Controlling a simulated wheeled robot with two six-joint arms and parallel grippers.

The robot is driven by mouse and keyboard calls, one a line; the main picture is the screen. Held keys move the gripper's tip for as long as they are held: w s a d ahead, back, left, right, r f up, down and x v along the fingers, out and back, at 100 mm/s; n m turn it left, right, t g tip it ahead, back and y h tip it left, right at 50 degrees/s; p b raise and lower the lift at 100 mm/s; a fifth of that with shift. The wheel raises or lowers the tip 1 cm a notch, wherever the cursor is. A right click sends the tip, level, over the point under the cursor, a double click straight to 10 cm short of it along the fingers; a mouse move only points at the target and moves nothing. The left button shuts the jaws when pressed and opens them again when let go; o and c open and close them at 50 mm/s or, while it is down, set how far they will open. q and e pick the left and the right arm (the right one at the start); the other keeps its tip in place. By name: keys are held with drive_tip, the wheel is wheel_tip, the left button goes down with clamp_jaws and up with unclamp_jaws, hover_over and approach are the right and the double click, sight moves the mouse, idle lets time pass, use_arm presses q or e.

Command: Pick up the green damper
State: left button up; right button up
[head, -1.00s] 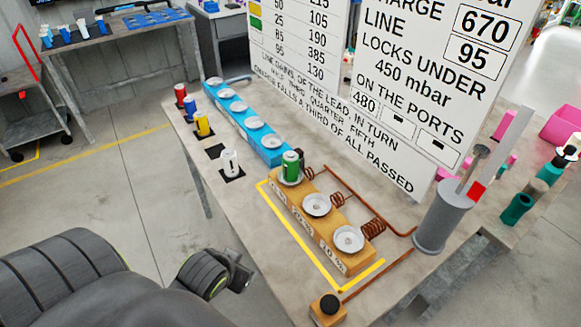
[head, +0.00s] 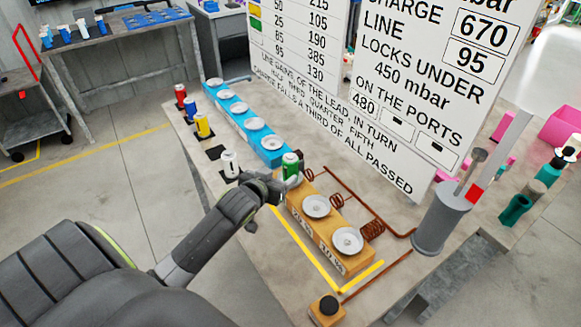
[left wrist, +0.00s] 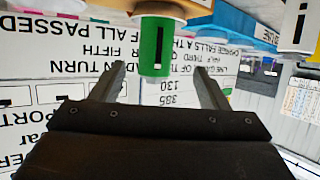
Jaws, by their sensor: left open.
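The green damper (head: 290,166), a small green can with a white band, stands upright at the far end of the wooden block (head: 328,240). In the left wrist view the green damper (left wrist: 155,45) appears upside down, with a dark bar mark on its side. My left gripper (head: 287,183) is at the near side of the damper in the head view. Its jaws are open, and in the wrist view the damper lies in line with the gap between the two fingers (left wrist: 160,72). The fingers do not appear closed on it. My right gripper is out of view.
A white damper (head: 230,165) stands close beside my left wrist. Yellow (head: 202,125), blue and red dampers stand farther back. A blue block (head: 260,135) with several dishes, copper coils (head: 372,229), a grey cylinder (head: 441,220) and a large sign (head: 385,80) surround the workspace.

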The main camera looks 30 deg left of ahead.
sight(286, 170)
use_arm(q)
drive_tip(key=x, duration=0.5)
drive_tip(key=shift+w+f+p, duration=0.1)
drive_tip(key=shift+p, duration=0.25)
drive_tip(key=shift+w+f, duration=0.1)
drive_tip(key=shift+w, duration=0.25)
drive_tip(key=shift+d+f+p+x, duration=0.15)
drive_tip(key=shift+p+x, duration=0.2)
drive_tip(key=shift+x, duration=0.75)
drive_tip(key=shift+d+f+p+x, duration=0.2)
drive_tip(key=shift+p+x, duration=0.15)
drive_tip(key=shift+x, duration=0.7)
drive_tip(key=shift+a+r, duration=0.1)
drive_tip(key=shift+c, duration=0.2)
drive_tip(key=c, duration=1.2)
drive_tip(key=shift+r, duration=0.1)
drive_tip(key=shift+c, duration=0.6)
